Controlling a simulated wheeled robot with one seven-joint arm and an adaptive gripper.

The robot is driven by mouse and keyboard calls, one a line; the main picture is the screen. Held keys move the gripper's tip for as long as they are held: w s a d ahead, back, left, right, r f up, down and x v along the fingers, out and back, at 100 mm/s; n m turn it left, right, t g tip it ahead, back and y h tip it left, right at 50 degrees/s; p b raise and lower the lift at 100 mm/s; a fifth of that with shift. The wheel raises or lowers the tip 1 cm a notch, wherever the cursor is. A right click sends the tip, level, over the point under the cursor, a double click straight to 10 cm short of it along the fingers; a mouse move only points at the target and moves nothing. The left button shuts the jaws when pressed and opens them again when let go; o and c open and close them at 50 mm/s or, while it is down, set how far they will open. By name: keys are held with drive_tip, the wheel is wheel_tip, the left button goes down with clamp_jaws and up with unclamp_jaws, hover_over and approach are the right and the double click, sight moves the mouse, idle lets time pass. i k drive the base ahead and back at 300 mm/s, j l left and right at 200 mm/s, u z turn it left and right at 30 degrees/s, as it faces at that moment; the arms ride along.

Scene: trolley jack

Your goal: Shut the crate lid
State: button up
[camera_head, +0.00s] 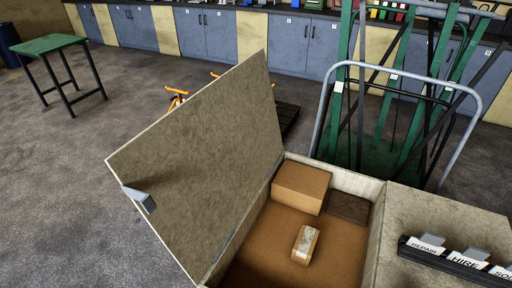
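The crate (376,225) stands at the lower right of the head view, its near part cut off by the bottom edge. Its lid (210,165) is raised, hinged along the crate's left side and leaning out to the left. A grey metal catch (140,199) sits on the lid's left edge. Inside the crate are a cardboard box (301,187), a dark brown block (348,207) and a small box with a pale top (305,244). My gripper is not in view.
Right of the crate is a light surface with a black holder (455,262) of labelled cards. A green trolley with a grey tubular handle (398,70) stands behind. A green-topped table (48,44) is far left. Open grey floor lies left of the lid.

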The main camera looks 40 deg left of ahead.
sight(192, 174)
drive_tip(key=k+j, duration=0.9)
drive_tip(key=j+u, duration=0.1)
drive_tip(key=j, duration=2.8)
